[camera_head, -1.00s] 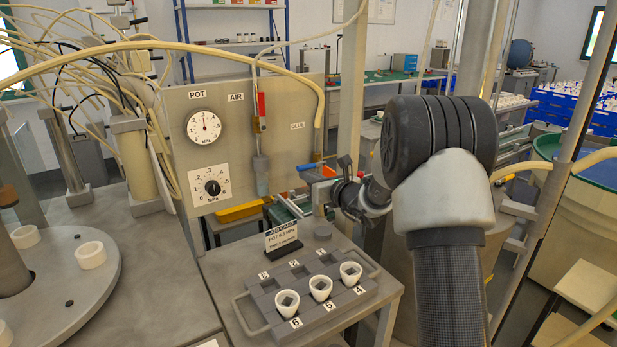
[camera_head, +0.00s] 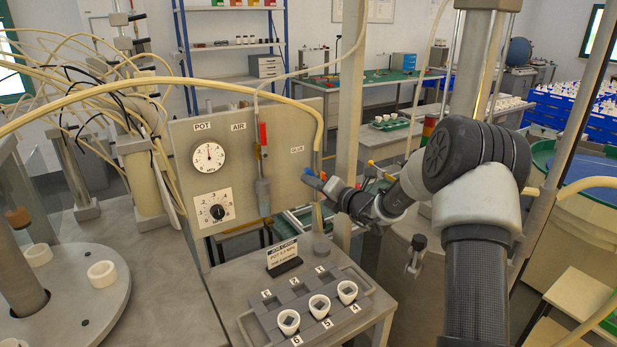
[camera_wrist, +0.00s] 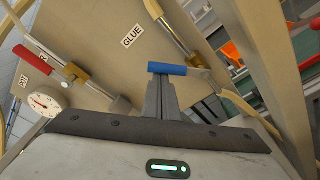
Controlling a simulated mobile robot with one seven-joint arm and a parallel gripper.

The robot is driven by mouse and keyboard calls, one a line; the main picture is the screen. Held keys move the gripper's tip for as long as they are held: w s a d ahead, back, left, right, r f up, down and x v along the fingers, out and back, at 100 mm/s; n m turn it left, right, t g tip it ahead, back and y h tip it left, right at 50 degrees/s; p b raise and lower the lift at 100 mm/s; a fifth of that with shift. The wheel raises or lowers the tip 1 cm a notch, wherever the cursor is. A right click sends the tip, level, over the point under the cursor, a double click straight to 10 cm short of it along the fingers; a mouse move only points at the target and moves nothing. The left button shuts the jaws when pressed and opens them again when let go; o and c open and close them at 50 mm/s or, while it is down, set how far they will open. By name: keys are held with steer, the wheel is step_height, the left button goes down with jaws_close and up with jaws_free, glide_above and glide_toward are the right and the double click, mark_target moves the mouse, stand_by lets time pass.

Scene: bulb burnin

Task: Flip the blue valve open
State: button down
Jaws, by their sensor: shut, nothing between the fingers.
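The blue valve handle (camera_head: 311,178) is at the lower right of the upright panel, below the GLUE label. In the wrist view the blue handle (camera_wrist: 167,69) lies crosswise to the glue pipe, just beyond my fingertips. My gripper (camera_head: 329,190) reaches in from the right and is at the handle. In the wrist view the gripper's fingers (camera_wrist: 161,82) are together with nothing between them. The fingertips are at or very close to the handle's underside; I cannot tell if they touch. The valve body is partly hidden behind the handle.
A red valve handle (camera_head: 263,138) stands along the AIR line on the panel (camera_head: 275,185). Below are a grey tray (camera_head: 255,325) with white cups and a job card (camera_head: 283,255). A post (camera_head: 348,110) stands close behind my gripper.

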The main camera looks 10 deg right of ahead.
steer(key=r+m+p, duration=0.1)
steer(key=d+m+p, duration=0.1)
steer(key=p, duration=0.1)
steer(key=shift+w+d+r+m, duration=0.15)
steer(key=shift+w+r+m, duration=0.05)
steer(key=shift+r+m, duration=0.2)
steer(key=shift+w+d+r+m+y+p, duration=0.15)
steer(key=shift+w+d+r+m+p, duration=0.1)
steer(key=shift+d+m+p, duration=0.45)
steer(key=shift+w+d+r+m+y+p, duration=0.15)
steer(key=shift+w+d+r+m+p, duration=0.15)
steer(key=shift+p, duration=0.55)
steer(key=shift+d, duration=0.25)
steer(key=shift+a, duration=0.1)
